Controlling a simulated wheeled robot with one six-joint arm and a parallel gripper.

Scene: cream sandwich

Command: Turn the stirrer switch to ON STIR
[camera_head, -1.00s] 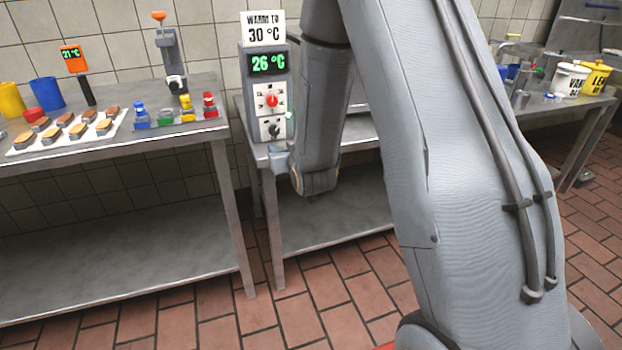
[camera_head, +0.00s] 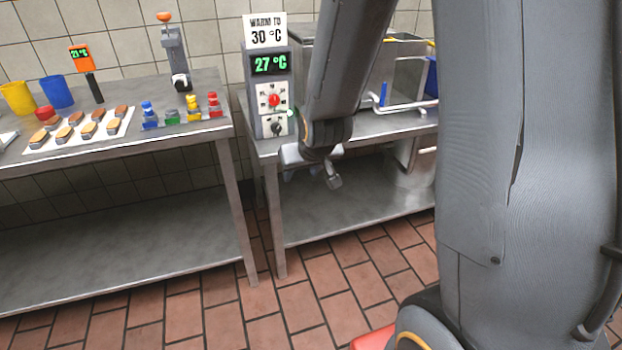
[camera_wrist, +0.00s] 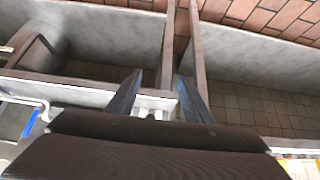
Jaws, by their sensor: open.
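The control box (camera_head: 267,97) stands on the right-hand table's left end, with a green 27 °C display (camera_head: 271,64). Below the display are a red knob (camera_head: 274,100) and a lower dark knob (camera_head: 276,127), which I take to be the stirrer switch; its labels are too small to read. My gripper (camera_head: 312,172) hangs just right of and below the lower knob, in front of the table edge, apart from the box.
A metal tank (camera_head: 405,75) with a white pipe (camera_head: 408,105) stands on the same table, right of the box. A WARM TO 30 °C sign (camera_head: 266,31) tops the box.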

